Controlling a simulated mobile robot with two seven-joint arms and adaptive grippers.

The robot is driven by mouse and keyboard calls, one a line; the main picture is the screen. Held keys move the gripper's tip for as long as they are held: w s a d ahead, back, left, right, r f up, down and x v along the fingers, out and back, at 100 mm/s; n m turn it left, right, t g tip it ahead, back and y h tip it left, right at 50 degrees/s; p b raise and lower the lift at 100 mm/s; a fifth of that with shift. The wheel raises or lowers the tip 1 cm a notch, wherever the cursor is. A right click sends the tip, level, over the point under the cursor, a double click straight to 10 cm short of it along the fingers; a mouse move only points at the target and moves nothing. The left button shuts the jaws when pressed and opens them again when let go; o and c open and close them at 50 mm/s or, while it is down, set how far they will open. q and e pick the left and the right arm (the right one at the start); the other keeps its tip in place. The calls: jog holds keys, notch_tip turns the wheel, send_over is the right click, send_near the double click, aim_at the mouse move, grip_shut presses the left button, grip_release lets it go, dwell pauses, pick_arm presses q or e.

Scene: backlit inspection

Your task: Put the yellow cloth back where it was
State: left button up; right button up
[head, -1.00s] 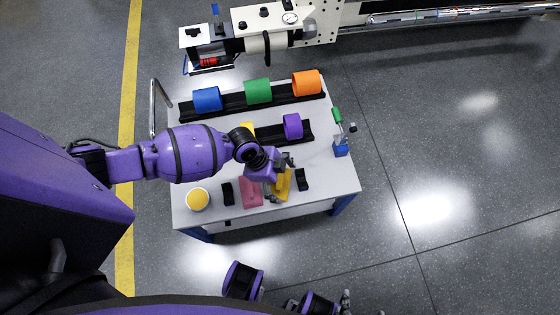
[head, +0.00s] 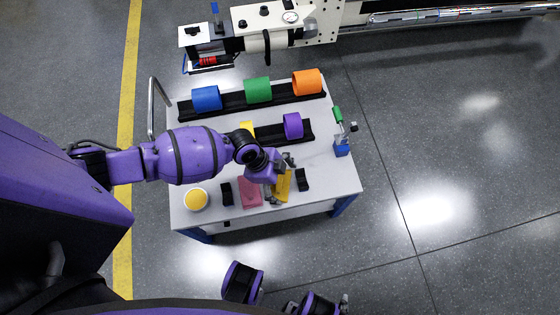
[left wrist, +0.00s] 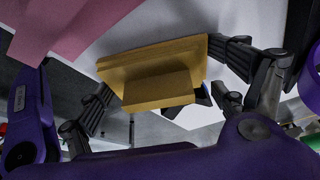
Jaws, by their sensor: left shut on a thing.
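The yellow cloth (head: 284,186) is a folded pad at the table's front, right of the pink cloth (head: 250,191). In the left wrist view the yellow cloth (left wrist: 155,90) lies between the fingers of my left gripper (left wrist: 165,78), which is shut on it. The pink cloth also shows at that view's upper left (left wrist: 65,30). In the head view my left gripper (head: 279,180) partly covers the yellow cloth. I cannot tell whether the cloth touches the table. Only purple and grey pieces of my right arm show at the bottom edge; its jaws are not clear.
Black blocks stand left of the pink cloth (head: 226,194) and right of the yellow one (head: 302,180). A yellow-topped round pot (head: 196,199) sits at the front left. Black racks hold blue (head: 207,98), green (head: 258,90), orange (head: 307,82) and purple (head: 293,126) rolls.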

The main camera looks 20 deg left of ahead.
pick_arm(q)
jog(key=o, duration=1.2)
jog(key=shift+s+a+f, duration=0.1)
jog(key=shift+s+f, duration=0.15)
jog(key=shift+f, duration=0.1)
jog(key=shift+r, duration=0.15)
jog(key=shift+a+r, duration=0.2)
jog(key=shift+r, duration=0.15)
jog(key=w+v, duration=0.1)
jog(key=v, duration=1)
jog(key=shift+s, duration=0.45)
